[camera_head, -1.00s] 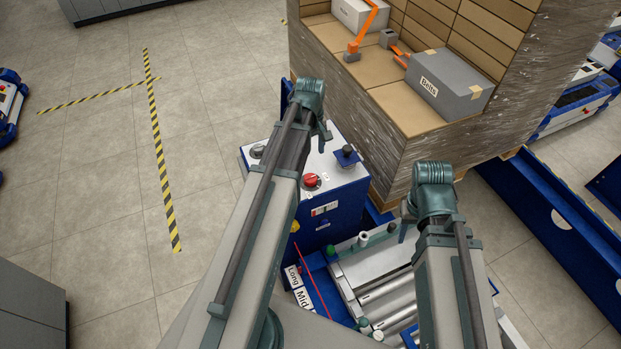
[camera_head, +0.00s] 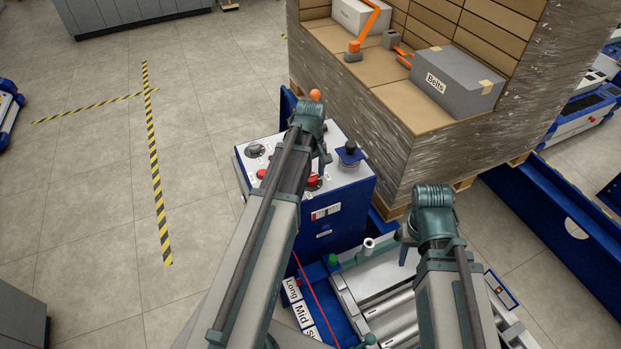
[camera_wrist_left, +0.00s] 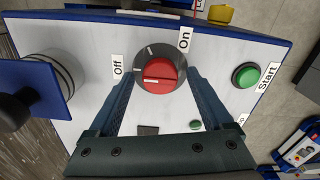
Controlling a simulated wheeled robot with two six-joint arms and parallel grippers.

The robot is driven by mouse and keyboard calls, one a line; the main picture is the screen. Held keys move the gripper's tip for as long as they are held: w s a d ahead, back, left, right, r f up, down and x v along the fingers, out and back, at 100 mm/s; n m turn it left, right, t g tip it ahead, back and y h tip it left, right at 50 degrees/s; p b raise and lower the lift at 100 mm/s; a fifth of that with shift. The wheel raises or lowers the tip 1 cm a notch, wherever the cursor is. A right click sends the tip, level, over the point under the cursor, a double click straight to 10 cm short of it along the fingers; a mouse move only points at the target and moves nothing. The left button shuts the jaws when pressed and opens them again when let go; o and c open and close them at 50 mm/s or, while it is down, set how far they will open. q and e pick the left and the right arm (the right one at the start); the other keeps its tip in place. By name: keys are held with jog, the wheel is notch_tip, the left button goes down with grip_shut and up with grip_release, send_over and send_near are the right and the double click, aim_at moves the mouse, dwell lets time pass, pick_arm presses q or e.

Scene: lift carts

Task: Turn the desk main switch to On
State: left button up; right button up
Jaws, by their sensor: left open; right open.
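The blue desk (camera_head: 338,212) with a white top stands ahead of me. Its main switch, a round red knob (camera_head: 313,181), is partly hidden by my left arm in the head view. In the left wrist view the red knob (camera_wrist_left: 162,75) sits on a grey disc between an Off label (camera_wrist_left: 118,66) and an On label (camera_wrist_left: 185,39). A slot runs roughly sideways across it; which label it marks is unclear. My left gripper (camera_head: 325,160) is open; its fingers (camera_wrist_left: 160,88) lie on either side of the knob, contact unclear. My right gripper (camera_head: 408,243) is open and empty above the rollers.
A roller lift cart (camera_head: 375,290) lies below. Floor at left is open.

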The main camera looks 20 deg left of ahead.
pick_arm(q)
grip_shut()
dwell(0.4)
jog(key=m, duration=0.5)
jog(key=shift+m, duration=0.4)
jog(key=m, duration=0.6)
dwell(0.4)
